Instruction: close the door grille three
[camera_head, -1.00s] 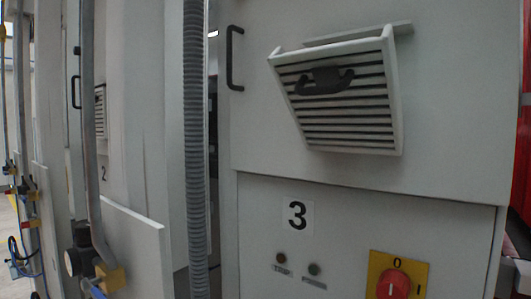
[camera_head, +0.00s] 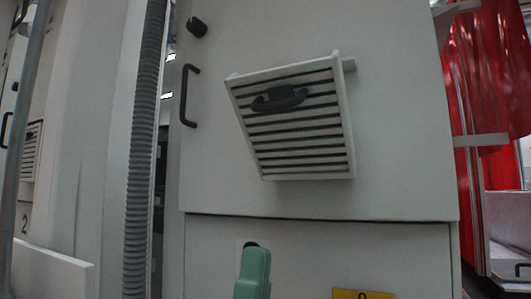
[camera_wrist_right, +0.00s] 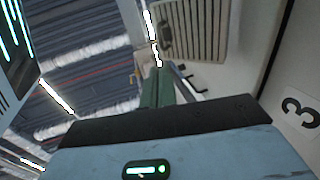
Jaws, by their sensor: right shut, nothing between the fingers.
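Door grille three (camera_head: 295,125) is a white slatted flap with a dark handle (camera_head: 280,99), on the upper panel of the grey cabinet. Its top edge leans out from the panel, so it stands partly open. My right gripper (camera_head: 256,252), with green fingers, is shut and empty below the grille, apart from it, in front of the lower panel. It hides most of the number label. In the right wrist view the green fingers (camera_wrist_right: 158,82) point towards the grille (camera_wrist_right: 205,28) and its handle (camera_wrist_right: 165,38). My left gripper is out of view.
A black door handle (camera_head: 186,96) and a ribbed grey hose (camera_head: 145,150) are left of the grille. A yellow switch plate (camera_head: 362,294) is at the bottom edge. Red curtains (camera_head: 490,80) hang at the right.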

